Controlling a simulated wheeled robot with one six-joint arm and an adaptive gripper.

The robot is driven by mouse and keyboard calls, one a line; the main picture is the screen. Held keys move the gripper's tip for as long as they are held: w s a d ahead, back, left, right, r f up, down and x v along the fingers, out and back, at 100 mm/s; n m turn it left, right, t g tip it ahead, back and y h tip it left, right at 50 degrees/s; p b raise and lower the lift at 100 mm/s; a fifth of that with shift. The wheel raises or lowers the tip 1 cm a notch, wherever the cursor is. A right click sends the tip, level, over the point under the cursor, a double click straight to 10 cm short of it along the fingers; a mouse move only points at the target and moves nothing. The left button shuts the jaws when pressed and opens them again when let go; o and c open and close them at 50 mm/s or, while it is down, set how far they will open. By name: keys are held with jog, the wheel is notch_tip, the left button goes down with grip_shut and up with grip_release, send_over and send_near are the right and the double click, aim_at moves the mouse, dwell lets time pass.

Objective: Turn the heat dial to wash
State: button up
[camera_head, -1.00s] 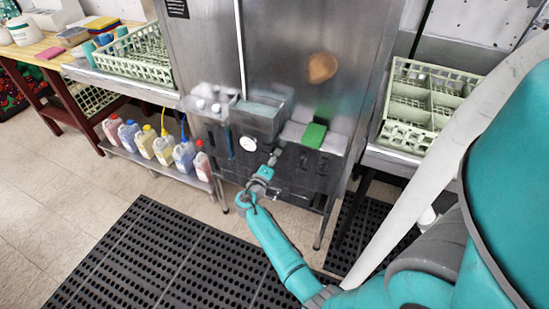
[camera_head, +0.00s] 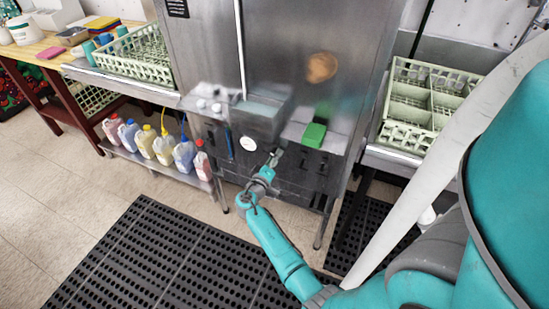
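The dishwashing machine's lower front panel (camera_head: 300,172) is dark metal, with a round white-faced gauge (camera_head: 248,143) at its left part. My gripper (camera_head: 276,154) is in front of this panel, just right of and below the gauge. It is small in the picture, and I cannot tell whether its fingers are open or shut, or whether they touch anything. A few small dark knob-like parts (camera_head: 323,168) show on the panel to the right of my gripper. I cannot make out which one is the heat dial, nor any markings; my gripper may hide part of it.
A green block (camera_head: 314,135) lies on the ledge above the panel. Several coloured jugs (camera_head: 163,148) stand on a low shelf at left. Dish racks (camera_head: 135,58) sit on the counters either side, with another rack (camera_head: 412,100) at right. A black mat (camera_head: 165,255) covers the floor.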

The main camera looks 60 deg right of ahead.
jog(key=shift+o, duration=0.2)
jog(key=a, duration=1.2)
jog(key=shift+s, duration=0.45)
